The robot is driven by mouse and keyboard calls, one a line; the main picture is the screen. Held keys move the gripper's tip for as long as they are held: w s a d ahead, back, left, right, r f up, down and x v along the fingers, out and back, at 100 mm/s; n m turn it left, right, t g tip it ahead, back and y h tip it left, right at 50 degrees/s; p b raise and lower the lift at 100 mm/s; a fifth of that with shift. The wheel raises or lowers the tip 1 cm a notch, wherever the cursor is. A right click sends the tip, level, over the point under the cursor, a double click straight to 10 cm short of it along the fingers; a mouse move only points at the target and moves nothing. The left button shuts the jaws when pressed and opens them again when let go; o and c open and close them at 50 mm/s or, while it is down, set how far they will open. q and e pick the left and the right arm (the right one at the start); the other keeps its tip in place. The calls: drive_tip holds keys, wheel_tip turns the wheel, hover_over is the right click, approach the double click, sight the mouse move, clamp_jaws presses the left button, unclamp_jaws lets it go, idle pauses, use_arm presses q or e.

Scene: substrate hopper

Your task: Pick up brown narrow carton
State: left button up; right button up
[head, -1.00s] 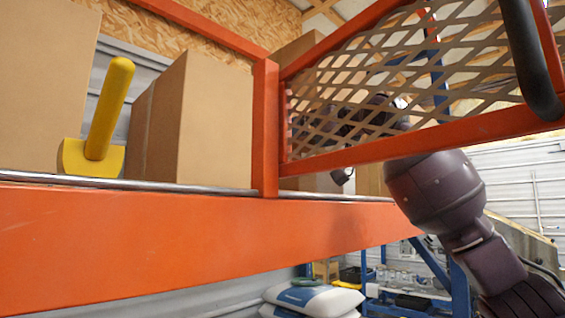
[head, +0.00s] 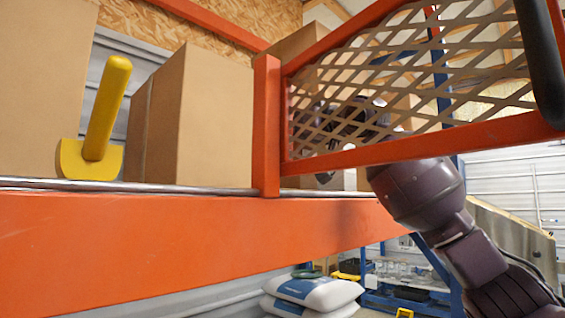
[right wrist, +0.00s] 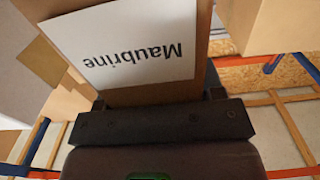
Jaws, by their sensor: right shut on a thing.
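In the right wrist view a brown carton (right wrist: 155,95) with a white label reading "Maubrine", upside down, fills the space between the fingers of my right gripper (right wrist: 158,99). The gripper is shut on it, one finger on each side; the carton's far end runs out of the picture. In the head view my right arm reaches up behind the orange-framed mesh panel, which partly hides the wrist and gripper. My left gripper does not show.
An orange shelf beam (head: 200,240) crosses the front. On the shelf stand a large carton (head: 45,90), a yellow scoop (head: 100,130) and another carton (head: 190,120). The mesh panel (head: 400,90) is close to my right arm. White sacks (head: 312,290) lie below.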

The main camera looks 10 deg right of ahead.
drive_tip(key=shift+r, duration=0.1)
drive_tip(key=shift+c, duration=0.9)
